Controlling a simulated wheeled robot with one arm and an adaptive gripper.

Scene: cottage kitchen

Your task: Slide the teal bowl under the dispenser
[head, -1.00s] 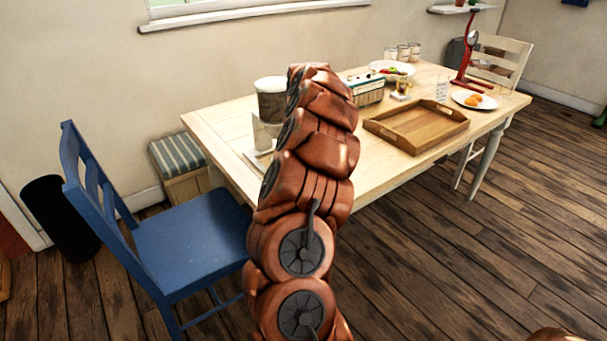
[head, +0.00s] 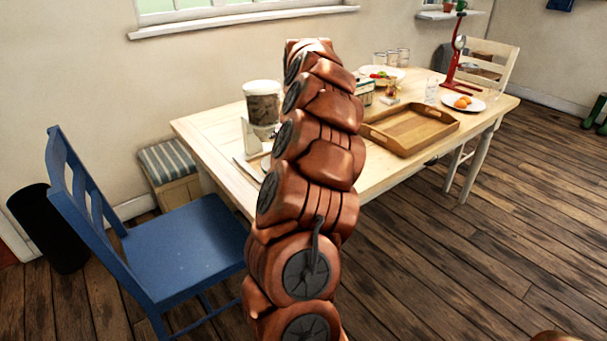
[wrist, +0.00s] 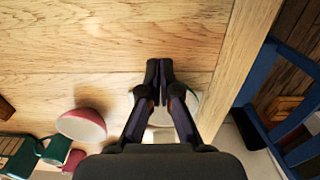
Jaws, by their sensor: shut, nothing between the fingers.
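My gripper (wrist: 159,78) points at the pale wooden table top in the wrist view, its fingers together and empty. The dispenser (head: 262,104) is a white-lidded container with dark contents on a white stand, near the table's left end in the head view. A pale rounded shape shows partly behind my fingers in the wrist view; I cannot tell what it is. A bowl-shaped thing with pinkish-red and pale surfaces (wrist: 82,126) is left of my fingers, apart from them. I cannot clearly make out a teal bowl; my arm hides part of the table in the head view.
A wooden tray (head: 410,130), a plate of orange fruit (head: 463,102) and a red stand (head: 457,55) are on the table (head: 210,128). A blue chair (head: 190,250) stands at its left end. Small teal (wrist: 54,151) and red things lie lower left in the wrist view.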

